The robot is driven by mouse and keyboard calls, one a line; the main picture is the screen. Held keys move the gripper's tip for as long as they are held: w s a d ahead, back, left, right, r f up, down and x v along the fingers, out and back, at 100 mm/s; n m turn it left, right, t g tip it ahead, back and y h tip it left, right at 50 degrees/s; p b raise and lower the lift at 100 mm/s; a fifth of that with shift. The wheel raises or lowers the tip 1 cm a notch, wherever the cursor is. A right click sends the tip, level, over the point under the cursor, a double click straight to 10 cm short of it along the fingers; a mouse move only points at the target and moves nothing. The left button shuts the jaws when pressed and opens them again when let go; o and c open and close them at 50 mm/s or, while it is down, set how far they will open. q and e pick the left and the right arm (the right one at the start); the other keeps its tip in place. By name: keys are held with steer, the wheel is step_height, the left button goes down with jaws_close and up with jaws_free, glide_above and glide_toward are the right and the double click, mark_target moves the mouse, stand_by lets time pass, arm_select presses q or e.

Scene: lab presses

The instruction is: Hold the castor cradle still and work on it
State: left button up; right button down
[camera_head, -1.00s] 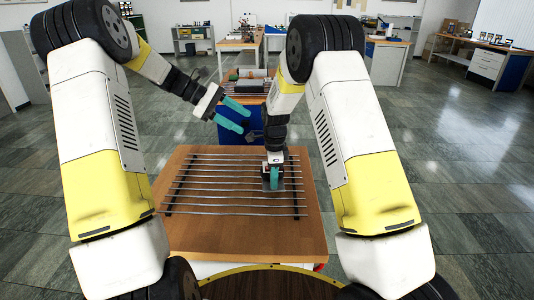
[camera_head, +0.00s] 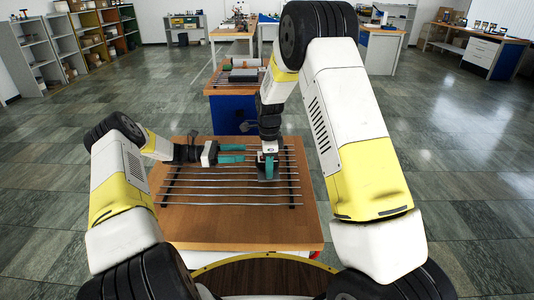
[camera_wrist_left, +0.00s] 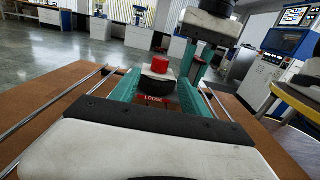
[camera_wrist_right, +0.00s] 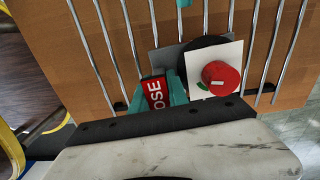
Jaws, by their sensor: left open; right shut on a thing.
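The castor cradle shows in the right wrist view as a grey plate (camera_wrist_right: 164,60) with a black round part, a white square plate (camera_wrist_right: 199,62), a red knob (camera_wrist_right: 220,77) and a red tab (camera_wrist_right: 156,94) marked LOOSE. My right gripper (camera_head: 267,172) points down and is shut on the tab. My left gripper (camera_head: 246,153) is level and open, its fingers reaching right toward the cradle. In the left wrist view the red knob (camera_wrist_left: 160,66) and the LOOSE tab (camera_wrist_left: 153,99) appear between its fingers. Whether these touch the cradle I cannot tell.
The cradle is over a rack of parallel metal rods (camera_head: 210,195) on a wooden table (camera_head: 240,230). The table's front part is clear. A blue-fronted bench (camera_head: 233,112) with items stands behind. Shelves (camera_head: 90,40) stand at the back left.

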arm_select(q)
steer(key=d, duration=1.1)
steer(key=shift+w, duration=0.15)
steer(key=shift+c, duration=0.4)
steer(key=shift+a, duration=0.1)
jaws_close()
